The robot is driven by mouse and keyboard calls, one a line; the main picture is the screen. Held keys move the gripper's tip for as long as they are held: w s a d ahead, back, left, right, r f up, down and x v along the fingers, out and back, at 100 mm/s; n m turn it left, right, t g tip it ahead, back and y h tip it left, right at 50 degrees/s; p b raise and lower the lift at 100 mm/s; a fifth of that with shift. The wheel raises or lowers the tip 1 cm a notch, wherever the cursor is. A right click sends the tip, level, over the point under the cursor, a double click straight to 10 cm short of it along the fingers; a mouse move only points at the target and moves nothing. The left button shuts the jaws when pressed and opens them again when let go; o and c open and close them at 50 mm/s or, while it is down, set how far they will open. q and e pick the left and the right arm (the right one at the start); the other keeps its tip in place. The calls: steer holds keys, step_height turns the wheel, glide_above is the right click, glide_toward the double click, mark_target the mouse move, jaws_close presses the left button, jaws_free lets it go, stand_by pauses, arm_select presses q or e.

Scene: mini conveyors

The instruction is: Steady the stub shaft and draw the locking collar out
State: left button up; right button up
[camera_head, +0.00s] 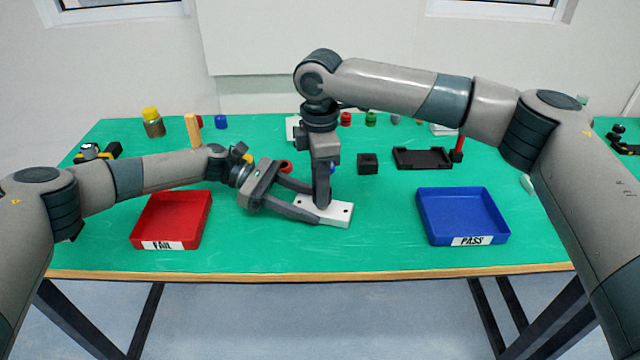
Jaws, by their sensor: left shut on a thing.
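A pale base block (338,213) with small dark holes lies near the front middle of the table. I take it to carry the stub shaft; the shaft and the locking collar are hidden behind the grippers. My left gripper (314,205) comes in from the left, low and nearly level, with one finger on each side of the block's left part. It is shut on the stub shaft piece. My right gripper (322,198) points straight down over the same spot. Its fingertips overlap the left ones in view, and I cannot tell whether it holds the collar.
A red FAIL tray (146,235) stands at the left and a blue PASS tray (430,228) at the right. A black block (368,163) and a black tray (424,157) lie behind. A jar (153,124) and small coloured parts stand at the back.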

arm_select(q)
steer(key=shift+s+d, duration=0.1)
arm_select(e)
steer(key=shift+w+r, duration=0.1)
steer(key=shift+r, duration=0.15)
steer(key=shift+r, duration=2.8)
arm_select(q)
steer(key=o, duration=0.9)
